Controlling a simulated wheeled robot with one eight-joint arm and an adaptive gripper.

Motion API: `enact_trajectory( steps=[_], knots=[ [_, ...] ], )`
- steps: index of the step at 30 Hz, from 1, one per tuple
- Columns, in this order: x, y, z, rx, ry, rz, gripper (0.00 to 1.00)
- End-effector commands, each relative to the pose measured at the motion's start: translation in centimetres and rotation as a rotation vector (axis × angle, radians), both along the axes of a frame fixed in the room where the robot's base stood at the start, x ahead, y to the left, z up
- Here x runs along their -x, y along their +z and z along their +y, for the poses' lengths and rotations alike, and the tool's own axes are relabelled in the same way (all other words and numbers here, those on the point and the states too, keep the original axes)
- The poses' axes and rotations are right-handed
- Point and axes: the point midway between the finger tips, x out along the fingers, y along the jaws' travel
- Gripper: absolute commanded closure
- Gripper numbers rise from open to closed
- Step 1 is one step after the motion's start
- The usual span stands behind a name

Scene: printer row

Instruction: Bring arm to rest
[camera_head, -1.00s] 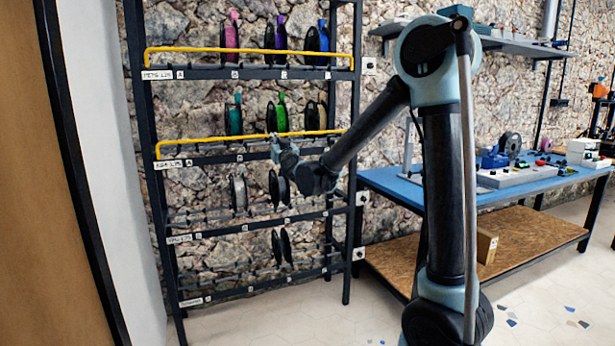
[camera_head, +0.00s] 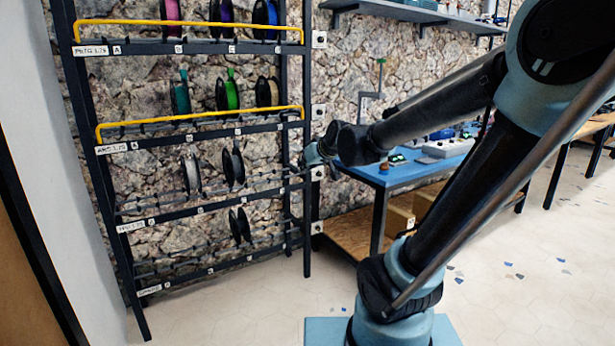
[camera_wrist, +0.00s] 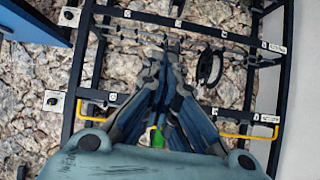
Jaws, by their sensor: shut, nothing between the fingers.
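My arm reaches left across the head view, with my gripper (camera_head: 318,152) in front of the right post of the spool rack (camera_head: 309,200), near the corner of the blue table. It looks small and partly dark there. In the wrist view my gripper (camera_wrist: 171,48) has its fingers drawn together at the tips, with nothing held. A bit of green spool (camera_wrist: 157,136) shows behind the finger bases. Whether the gripper touches the rack cannot be told.
The rack holds several filament spools, including a green one (camera_head: 227,92) and a black one (camera_head: 233,165), with yellow rails (camera_head: 200,118). The blue table (camera_head: 372,178) stands right of it, with devices on top. Floor (camera_head: 500,280) is clear at the lower right.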

Motion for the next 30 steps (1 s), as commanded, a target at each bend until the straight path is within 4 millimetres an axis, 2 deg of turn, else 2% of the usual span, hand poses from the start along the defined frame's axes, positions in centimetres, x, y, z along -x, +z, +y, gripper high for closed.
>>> enact_trajectory(
  steps=[1, 9, 15, 18, 21, 24, 30],
  knots=[
    [1.5, -1.2, -1.9, 0.020, -0.025, 0.044, 1.00],
    [9.9, -7.4, -10.1, 0.123, -0.166, 0.305, 1.00],
    [17.0, -11.8, -15.4, 0.189, -0.301, 0.501, 1.00],
    [20.4, -13.6, -17.4, 0.216, -0.367, 0.591, 1.00],
    [23.0, -15.0, -18.9, 0.236, -0.422, 0.659, 1.00],
    [24.8, -15.7, -19.7, 0.247, -0.458, 0.706, 1.00],
    [25.8, -16.2, -20.3, 0.256, -0.481, 0.734, 1.00]
  ],
)
